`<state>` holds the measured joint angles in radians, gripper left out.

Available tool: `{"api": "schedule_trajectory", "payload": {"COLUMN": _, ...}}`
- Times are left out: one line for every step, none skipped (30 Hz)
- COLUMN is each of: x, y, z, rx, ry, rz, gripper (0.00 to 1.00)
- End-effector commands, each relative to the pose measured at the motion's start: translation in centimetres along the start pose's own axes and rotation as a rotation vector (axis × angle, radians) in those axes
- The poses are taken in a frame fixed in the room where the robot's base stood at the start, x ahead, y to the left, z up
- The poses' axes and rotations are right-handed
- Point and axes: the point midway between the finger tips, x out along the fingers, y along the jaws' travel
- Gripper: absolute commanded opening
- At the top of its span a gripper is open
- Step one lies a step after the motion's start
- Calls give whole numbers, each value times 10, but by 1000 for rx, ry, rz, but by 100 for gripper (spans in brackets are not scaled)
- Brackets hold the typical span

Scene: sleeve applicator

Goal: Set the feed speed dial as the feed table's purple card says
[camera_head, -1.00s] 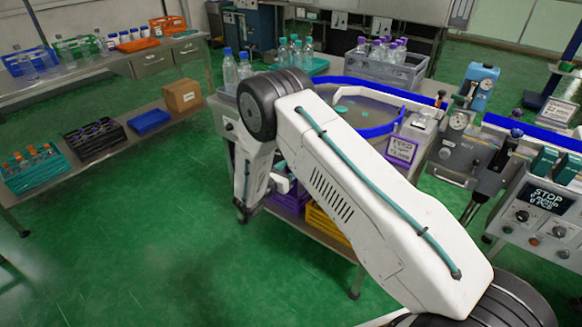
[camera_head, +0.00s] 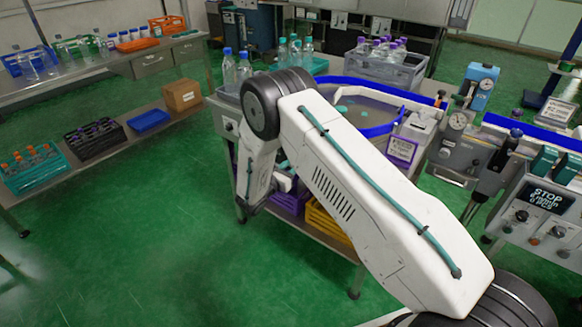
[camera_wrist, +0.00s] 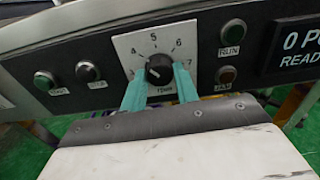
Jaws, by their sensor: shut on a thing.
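The feed speed dial (camera_wrist: 159,70) is a black knob on a white scale plate in the wrist view, with 4, 5, 6 and 7 readable around its upper part. The teal fingers of my gripper (camera_wrist: 160,84) are shut on the knob from both sides. A small white mark shows on the knob; its exact reading is unclear. The fingers cover the lower part of the scale. In the head view the purple-edged card (camera_head: 402,149) stands at the right of the feed table (camera_head: 340,82). Its print is too small to read surely. My gripper is not clearly visible there.
More buttons sit left. In the head view a control box (camera_head: 540,205) reading STOP stands at right. The green floor at left is clear.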

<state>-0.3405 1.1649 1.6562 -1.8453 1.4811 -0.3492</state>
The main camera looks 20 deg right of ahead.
Motion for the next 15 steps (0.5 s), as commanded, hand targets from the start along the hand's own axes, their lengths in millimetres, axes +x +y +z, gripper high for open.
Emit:
{"api": "schedule_trajectory", "payload": {"x": -1, "y": -1, "z": 0, "rx": 23, "ry": 0, "rz": -1, "gripper": 7}}
{"api": "schedule_trajectory", "payload": {"x": -1, "y": -1, "z": 0, "rx": 41, "ry": 0, "rz": -1, "gripper": 7}}
{"api": "schedule_trajectory", "payload": {"x": -1, "y": -1, "z": 0, "rx": 67, "ry": 0, "rz": -1, "gripper": 7}}
{"api": "schedule_trajectory", "payload": {"x": -1, "y": -1, "z": 0, "rx": 89, "ry": 0, "rz": -1, "gripper": 7}}
{"api": "schedule_trajectory", "payload": {"x": -1, "y": -1, "z": 0, "rx": 112, "ry": 0, "rz": -1, "gripper": 7}}
{"api": "schedule_trajectory", "payload": {"x": -1, "y": -1, "z": 0, "rx": 145, "ry": 0, "rz": -1, "gripper": 7}}
{"api": "schedule_trajectory", "payload": {"x": -1, "y": -1, "z": 0, "rx": 169, "ry": 0, "rz": -1, "gripper": 7}}
{"api": "schedule_trajectory", "payload": {"x": -1, "y": -1, "z": 0, "rx": 194, "ry": 0, "rz": -1, "gripper": 7}}
{"api": "schedule_trajectory", "payload": {"x": -1, "y": -1, "z": 0, "rx": 229, "ry": 0, "rz": -1, "gripper": 7}}
{"api": "schedule_trajectory", "payload": {"x": -1, "y": -1, "z": 0, "rx": 255, "ry": 0, "rz": -1, "gripper": 7}}
{"api": "schedule_trajectory", "payload": {"x": -1, "y": -1, "z": 0, "rx": 281, "ry": 0, "rz": -1, "gripper": 7}}
{"api": "schedule_trajectory", "payload": {"x": -1, "y": -1, "z": 0, "rx": 316, "ry": 0, "rz": -1, "gripper": 7}}
{"api": "schedule_trajectory", "payload": {"x": -1, "y": -1, "z": 0, "rx": 341, "ry": 0, "rz": -1, "gripper": 7}}
{"api": "schedule_trajectory", "payload": {"x": -1, "y": -1, "z": 0, "rx": 367, "ry": 0, "rz": -2, "gripper": 7}}
{"api": "schedule_trajectory", "payload": {"x": -1, "y": -1, "z": -1, "rx": 399, "ry": 0, "rz": -2, "gripper": 7}}
